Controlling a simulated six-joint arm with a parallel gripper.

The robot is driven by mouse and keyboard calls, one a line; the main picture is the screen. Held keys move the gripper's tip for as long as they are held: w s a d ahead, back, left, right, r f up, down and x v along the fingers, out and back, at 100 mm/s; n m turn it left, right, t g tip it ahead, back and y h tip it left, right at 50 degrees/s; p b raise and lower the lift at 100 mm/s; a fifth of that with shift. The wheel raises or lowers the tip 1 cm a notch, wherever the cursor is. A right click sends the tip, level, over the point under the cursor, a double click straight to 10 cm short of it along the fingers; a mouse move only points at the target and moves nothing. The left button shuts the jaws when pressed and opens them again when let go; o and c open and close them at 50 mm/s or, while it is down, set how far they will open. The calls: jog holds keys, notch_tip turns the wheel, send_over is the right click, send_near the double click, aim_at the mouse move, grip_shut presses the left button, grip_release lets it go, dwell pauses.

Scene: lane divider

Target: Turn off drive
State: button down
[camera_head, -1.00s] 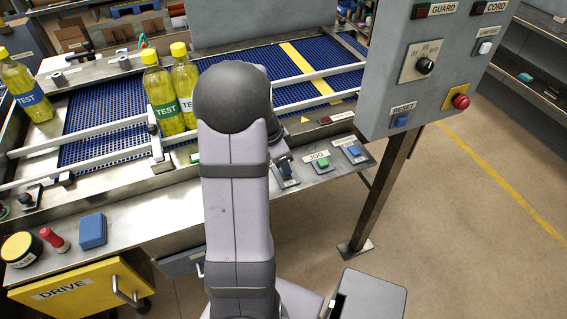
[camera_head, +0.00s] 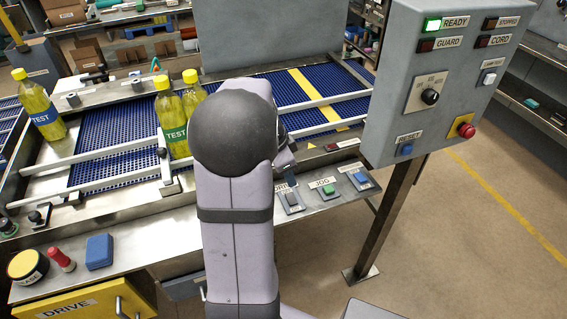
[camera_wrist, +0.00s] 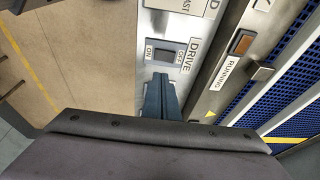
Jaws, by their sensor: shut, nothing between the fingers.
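The drive switch (camera_wrist: 161,52) is a dark rocker on a light plate in the wrist view, with ON at its left, OFF at its right and a DRIVE label beside it. In the head view the drive switch (camera_head: 291,199) is on the front ledge, partly hidden by my arm. My gripper (camera_wrist: 160,80) is shut and empty, its blue-grey fingertips at the near edge of the switch plate. I cannot tell whether they touch it. In the head view my gripper (camera_head: 290,178) is small and just above the switch.
A green jog button (camera_head: 327,190) and a blue button (camera_head: 361,178) sit right of the switch. The running lamp (camera_wrist: 243,42) looks dull amber. The control box (camera_head: 400,70) on a post shows a lit green READY lamp (camera_head: 432,25). Yellow bottles (camera_head: 172,115) stand on the blue conveyor.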

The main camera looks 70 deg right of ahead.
jog(key=b+v, duration=0.1)
jog(key=v, duration=0.5)
jog(key=shift+r, duration=0.3)
jog(key=shift+w, duration=0.1)
jog(key=shift+w+d+b, duration=0.15)
jog(key=shift+w+b, duration=0.65)
jog(key=shift+b, duration=0.3)
jog(key=shift+f, duration=0.1)
jog(key=p, duration=0.3)
send_over(290, 195)
jog(key=a, duration=0.1)
jog(key=f, duration=1.1)
jog(key=shift+w+a+f, duration=0.1)
jog(key=shift+w+f, duration=0.15)
jog(key=shift+f, duration=0.05)
jog(key=shift+w+f+p, duration=0.1)
jog(key=shift+f+p, duration=0.25)
jog(key=shift+f, duration=0.5)
